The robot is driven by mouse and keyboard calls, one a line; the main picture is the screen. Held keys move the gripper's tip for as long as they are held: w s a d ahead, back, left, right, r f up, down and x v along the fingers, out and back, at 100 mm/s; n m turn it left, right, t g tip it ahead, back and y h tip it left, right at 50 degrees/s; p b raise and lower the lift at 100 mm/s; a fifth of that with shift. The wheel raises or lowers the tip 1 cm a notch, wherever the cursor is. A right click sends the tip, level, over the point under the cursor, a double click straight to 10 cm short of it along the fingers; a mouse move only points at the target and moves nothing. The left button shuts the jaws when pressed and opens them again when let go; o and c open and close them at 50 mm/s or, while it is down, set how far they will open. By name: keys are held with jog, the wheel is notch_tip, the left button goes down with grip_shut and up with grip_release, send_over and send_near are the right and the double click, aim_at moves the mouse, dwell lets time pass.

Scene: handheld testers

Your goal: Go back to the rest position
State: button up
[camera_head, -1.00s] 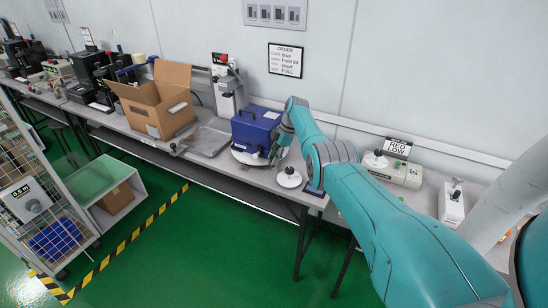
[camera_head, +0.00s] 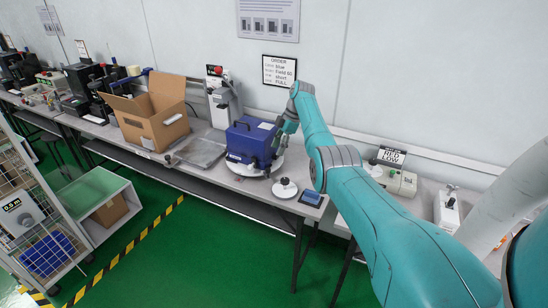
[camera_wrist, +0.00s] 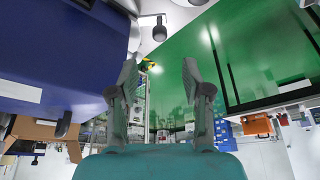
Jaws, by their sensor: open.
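My gripper (camera_wrist: 160,80) is open and empty in the wrist view, its two grey fingers apart. In the head view my gripper (camera_head: 281,138) is beside the right side of the blue box-shaped tester (camera_head: 247,142), above a white round plate. I cannot tell whether it touches the tester. The blue tester also fills the upper left of the wrist view (camera_wrist: 60,60). A white disc with a dark knob (camera_head: 285,188) stands on the bench in front of my gripper, next to a small blue-screened device (camera_head: 311,198).
An open cardboard box (camera_head: 155,130) and a grey tray (camera_head: 200,150) stand left on the bench. A small press (camera_head: 221,100) is behind.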

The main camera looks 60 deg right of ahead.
jog(key=shift+v, duration=0.85)
jog(key=shift+s, duration=0.1)
